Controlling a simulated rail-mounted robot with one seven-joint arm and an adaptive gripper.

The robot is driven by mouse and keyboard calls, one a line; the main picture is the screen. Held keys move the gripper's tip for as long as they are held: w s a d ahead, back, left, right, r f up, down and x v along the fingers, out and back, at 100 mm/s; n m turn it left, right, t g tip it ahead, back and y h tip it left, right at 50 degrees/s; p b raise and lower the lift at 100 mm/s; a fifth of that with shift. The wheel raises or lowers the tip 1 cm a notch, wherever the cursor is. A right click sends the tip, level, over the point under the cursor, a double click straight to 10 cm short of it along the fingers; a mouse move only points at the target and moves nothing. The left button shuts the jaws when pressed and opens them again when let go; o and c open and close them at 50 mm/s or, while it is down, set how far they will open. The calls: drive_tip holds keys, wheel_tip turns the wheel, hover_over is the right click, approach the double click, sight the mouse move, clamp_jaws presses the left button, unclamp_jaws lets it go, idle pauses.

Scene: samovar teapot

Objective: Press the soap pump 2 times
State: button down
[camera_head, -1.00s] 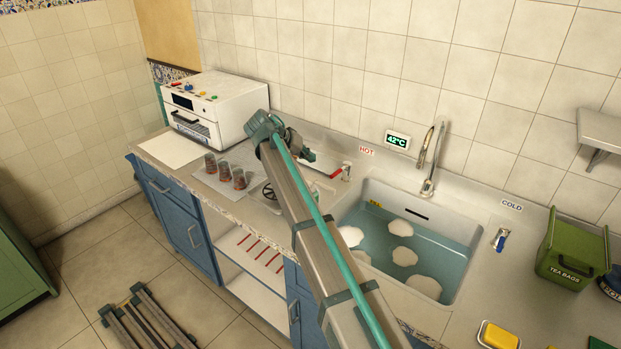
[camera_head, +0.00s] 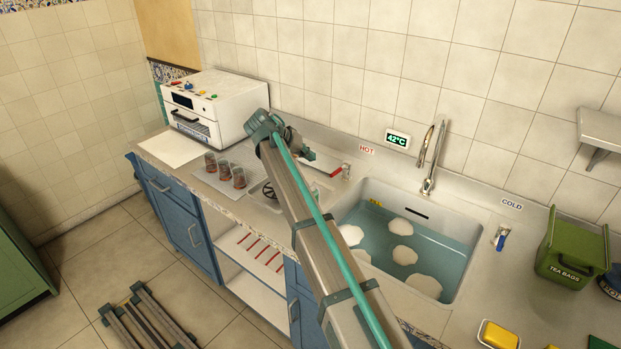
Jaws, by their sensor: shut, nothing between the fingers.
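No soap pump can be made out clearly. A small pale and teal shape (camera_head: 315,191) shows just right of my arm, by the sink's left edge, and I cannot tell whether it is the soap bottle. My arm hides much of the counter there. My gripper (camera_head: 305,153) is small and dark, partly hidden behind my wrist, over the counter left of the sink. It is shut and holds nothing. I cannot tell whether it touches anything.
The sink (camera_head: 460,235) holds water and white foam. A tap (camera_head: 430,165) rises behind it. Several glasses (camera_head: 224,170) stand on the left counter before a white oven (camera_head: 215,105). A green tea bag box (camera_head: 572,250) and a yellow sponge (camera_head: 499,335) are at right.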

sight(309, 178)
idle(0.8)
drive_tip(key=shift+d+r, duration=0.15)
drive_tip(key=shift+r, duration=0.1)
wheel_tip(309, 178, up, 3)
drive_tip(key=n+t+y+p, duration=0.1)
drive_tip(key=n+y, duration=0.1)
drive_tip(key=n, duration=0.1)
drive_tip(key=n+t+y+p, duration=0.1)
drive_tip(key=n+y, duration=0.1)
drive_tip(key=n, duration=0.1)
drive_tip(key=shift+s+r+t, duration=0.1)
drive_tip(key=shift+r+t, duration=0.1)
drive_tip(key=shift+t, duration=0.2)
drive_tip(key=shift+f, duration=0.1)
drive_tip(key=shift+f+b, duration=1.85)
drive_tip(key=shift+f, duration=2.45)
drive_tip(key=shift+f, duration=0.1)
drive_tip(key=shift+f, duration=0.35)
